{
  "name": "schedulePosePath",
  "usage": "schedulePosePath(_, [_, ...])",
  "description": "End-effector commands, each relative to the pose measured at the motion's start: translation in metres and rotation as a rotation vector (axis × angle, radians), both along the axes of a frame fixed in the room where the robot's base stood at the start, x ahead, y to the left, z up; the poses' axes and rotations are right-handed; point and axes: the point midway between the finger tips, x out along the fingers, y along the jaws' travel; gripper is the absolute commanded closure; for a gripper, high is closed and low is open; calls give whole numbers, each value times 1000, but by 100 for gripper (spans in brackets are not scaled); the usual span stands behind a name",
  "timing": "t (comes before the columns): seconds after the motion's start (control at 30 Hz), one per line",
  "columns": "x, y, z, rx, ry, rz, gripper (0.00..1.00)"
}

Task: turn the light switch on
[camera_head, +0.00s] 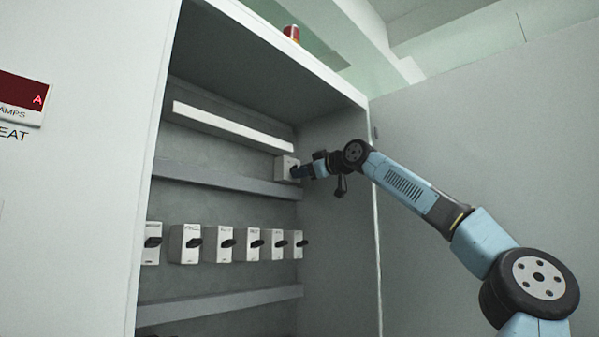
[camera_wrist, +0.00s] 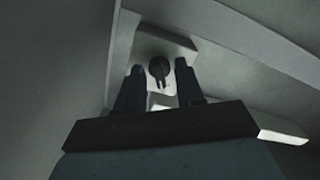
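The light switch looks to be the small white box (camera_head: 285,167) high on the cabinet's back wall, at the right end near the side wall. In the wrist view its pale plate (camera_wrist: 172,46) carries a dark round knob (camera_wrist: 158,68) with a short lever pointing down. My gripper (camera_head: 297,172) is right in front of this box in the head view. In the wrist view my gripper (camera_wrist: 160,72) has its two dark fingers apart, one on each side of the knob. I see gaps between the fingers and the knob. Whether the fingertips touch the plate is unclear.
An open grey cabinet (camera_head: 340,85) surrounds the switch, its side wall close on the right. A white bar (camera_head: 230,128) runs left of the switch. A rail (camera_head: 225,178) lies below. Several rotary switches (camera_head: 227,244) line a lower row. A red lamp (camera_head: 291,33) sits on top.

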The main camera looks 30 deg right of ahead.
Motion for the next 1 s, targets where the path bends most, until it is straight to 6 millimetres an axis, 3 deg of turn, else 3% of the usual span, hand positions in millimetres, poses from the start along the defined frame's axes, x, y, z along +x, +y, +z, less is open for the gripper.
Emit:
schedulePosePath(0.27, [1,0,0,0,0,0,63])
schedulePosePath(0.67, [1,1,0,0,0,1,100])
schedulePosePath(0.87, [1,1,-1,-2,1,1,100])
schedulePosePath(0.9, [0,15,-1,-5,1,1,100])
schedulePosePath(1.0, [1,8,-1,2,3,4,100])
